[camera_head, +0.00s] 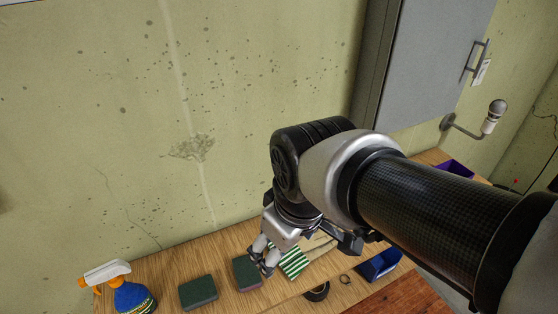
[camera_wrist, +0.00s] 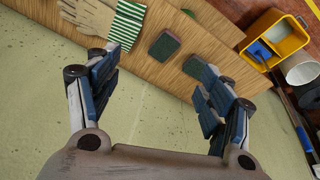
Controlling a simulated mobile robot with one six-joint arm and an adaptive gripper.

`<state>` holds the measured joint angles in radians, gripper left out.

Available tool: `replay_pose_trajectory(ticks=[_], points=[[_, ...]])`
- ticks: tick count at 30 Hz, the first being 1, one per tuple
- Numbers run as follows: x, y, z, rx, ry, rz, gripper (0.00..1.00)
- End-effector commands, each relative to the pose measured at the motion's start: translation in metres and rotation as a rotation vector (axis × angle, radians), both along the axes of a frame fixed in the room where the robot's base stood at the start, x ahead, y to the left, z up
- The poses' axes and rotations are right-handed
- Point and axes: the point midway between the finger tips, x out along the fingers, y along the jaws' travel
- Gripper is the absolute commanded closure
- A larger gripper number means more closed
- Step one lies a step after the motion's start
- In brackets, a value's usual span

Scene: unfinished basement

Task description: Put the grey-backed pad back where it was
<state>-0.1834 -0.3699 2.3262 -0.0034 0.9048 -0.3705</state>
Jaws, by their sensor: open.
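Two dark green pads lie on the wooden bench: the left pad (camera_head: 198,292) and the right pad (camera_head: 246,273) beside the green-and-white striped cloth (camera_head: 294,262). I cannot tell for sure which pad has the grey back. In the wrist view the pad by the cloth (camera_wrist: 164,46) and the other pad (camera_wrist: 198,67) lie beyond my gripper, the latter near the right finger. My gripper (camera_head: 264,260) is open and empty, and in the head view overlaps the right edge of the right pad. It also shows in the wrist view (camera_wrist: 154,75), fingers wide apart.
A spray bottle (camera_head: 130,293) stands at the bench's left end. Gloves (camera_head: 321,246), black tape (camera_head: 317,291) and a blue bin (camera_head: 380,264) are to the right. A yellow bucket (camera_wrist: 277,38) stands off the bench. The wall (camera_head: 100,130) is close behind.

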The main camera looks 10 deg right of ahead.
Motion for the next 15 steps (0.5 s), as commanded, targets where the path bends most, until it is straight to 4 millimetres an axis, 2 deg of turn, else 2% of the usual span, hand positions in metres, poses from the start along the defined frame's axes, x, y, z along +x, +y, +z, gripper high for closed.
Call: replay_pose_trajectory(ticks=[1, 3, 6, 10, 15], points=[[-0.017, -0.015, 0.005, 0.025, -0.029, -0.106, 0.27], [-0.036, -0.029, 0.007, 0.058, -0.055, -0.241, 0.27], [-0.058, -0.043, 0.006, 0.098, -0.087, -0.393, 0.27], [-0.073, -0.052, 0.003, 0.13, -0.11, -0.505, 0.27], [-0.078, -0.054, 0.002, 0.141, -0.116, -0.541, 0.27]])
